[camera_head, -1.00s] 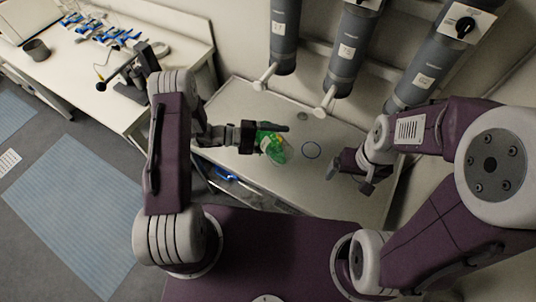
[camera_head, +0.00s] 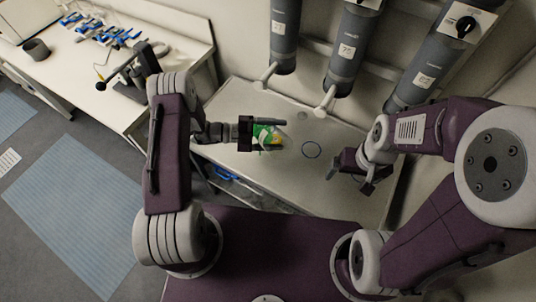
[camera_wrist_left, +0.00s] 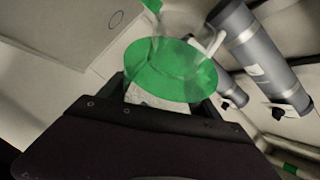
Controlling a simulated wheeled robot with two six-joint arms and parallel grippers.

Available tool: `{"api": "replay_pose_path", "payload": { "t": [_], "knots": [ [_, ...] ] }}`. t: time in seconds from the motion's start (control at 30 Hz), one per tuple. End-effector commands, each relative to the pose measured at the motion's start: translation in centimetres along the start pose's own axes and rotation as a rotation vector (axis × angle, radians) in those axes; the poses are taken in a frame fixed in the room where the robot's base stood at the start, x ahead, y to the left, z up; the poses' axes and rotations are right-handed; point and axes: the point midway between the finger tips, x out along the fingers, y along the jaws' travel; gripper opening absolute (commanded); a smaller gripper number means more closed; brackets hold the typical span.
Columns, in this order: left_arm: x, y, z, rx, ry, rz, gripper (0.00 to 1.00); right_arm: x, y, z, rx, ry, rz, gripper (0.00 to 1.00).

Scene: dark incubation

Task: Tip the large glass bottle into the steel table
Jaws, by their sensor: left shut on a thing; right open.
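The large glass bottle (camera_head: 268,136) is held over the steel table (camera_head: 235,97) in the head view. It has a green part and a pale label, and looks tilted over toward the right. My left gripper (camera_head: 262,135) is shut on it. In the left wrist view the bottle (camera_wrist_left: 172,68) shows a green disc-like part and clear glass beyond it, between my fingers. I cannot tell whether any liquid is leaving it. My right gripper (camera_head: 348,172) is open and empty above the table's right part, apart from the bottle.
Grey cylinders (camera_head: 345,55) with pale spouts hang over the back edge. A side bench (camera_head: 75,70) with blue items stands at the left.

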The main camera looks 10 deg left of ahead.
Motion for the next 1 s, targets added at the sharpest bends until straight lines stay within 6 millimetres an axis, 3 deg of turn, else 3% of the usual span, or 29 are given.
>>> {"api": "replay_pose_path", "payload": {
  "t": [1.0],
  "knots": [
    [-0.1,-0.34,-0.03,-0.031,0.012,-0.013,0.03,-0.02,0.0,0.0,0.0,0.0,0.0,0.95]
  ]
}}
